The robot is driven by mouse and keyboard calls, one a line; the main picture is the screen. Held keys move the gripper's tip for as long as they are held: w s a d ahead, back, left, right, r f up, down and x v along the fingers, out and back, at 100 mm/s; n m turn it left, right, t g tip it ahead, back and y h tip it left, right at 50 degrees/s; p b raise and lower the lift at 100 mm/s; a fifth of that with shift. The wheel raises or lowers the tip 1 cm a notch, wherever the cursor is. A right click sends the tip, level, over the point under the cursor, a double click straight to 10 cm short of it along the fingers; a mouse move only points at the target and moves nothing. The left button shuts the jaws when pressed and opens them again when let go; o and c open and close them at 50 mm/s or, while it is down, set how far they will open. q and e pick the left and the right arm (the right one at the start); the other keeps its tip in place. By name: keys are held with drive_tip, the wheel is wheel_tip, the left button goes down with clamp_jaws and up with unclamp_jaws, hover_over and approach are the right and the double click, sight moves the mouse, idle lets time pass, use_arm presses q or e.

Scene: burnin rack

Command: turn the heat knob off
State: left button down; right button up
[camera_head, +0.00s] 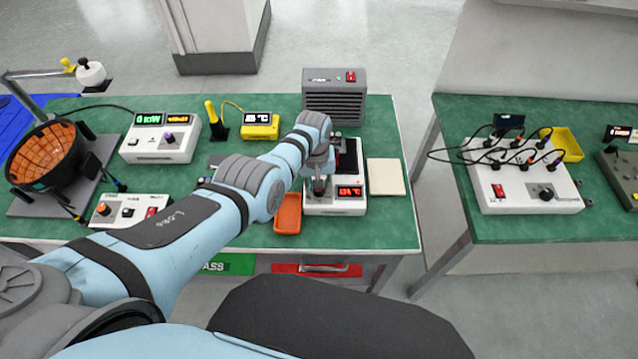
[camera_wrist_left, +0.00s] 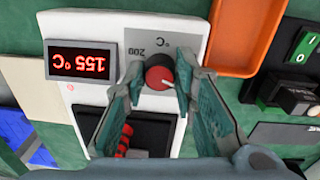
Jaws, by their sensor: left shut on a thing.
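The heat knob (camera_wrist_left: 157,76) is red with a dark rim and a white pointer line, on a grey panel of a white heater unit (camera_wrist_left: 78,22). My left gripper (camera_wrist_left: 159,73) has one fingertip on each side of the knob and is shut on it. The unit's red display (camera_wrist_left: 83,65) reads 155 °C in the left wrist view, upside down there. In the head view the white heater unit (camera_head: 322,209) stands near the front edge of the bench, and my left gripper (camera_head: 319,186) reaches down to its front; the knob is hidden there. My right gripper is not in view.
An orange tray (camera_head: 288,214) lies just left of the unit, and a beige pad (camera_head: 387,177) lies right of it. A grey fan box (camera_head: 334,103) stands behind. A white supply (camera_head: 160,138) and a yellow meter (camera_head: 260,126) stand to the left.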

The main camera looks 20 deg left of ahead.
use_arm(q)
drive_tip(key=n, duration=0.5)
drive_tip(key=shift+s+d+f+n+p, duration=0.1)
drive_tip(key=shift+s+f+n+p, duration=0.05)
drive_tip(key=shift+n+p, duration=0.15)
drive_tip(key=n, duration=0.4)
drive_tip(key=shift+n, duration=0.3)
drive_tip(key=c, duration=1.3)
unclamp_jaws()
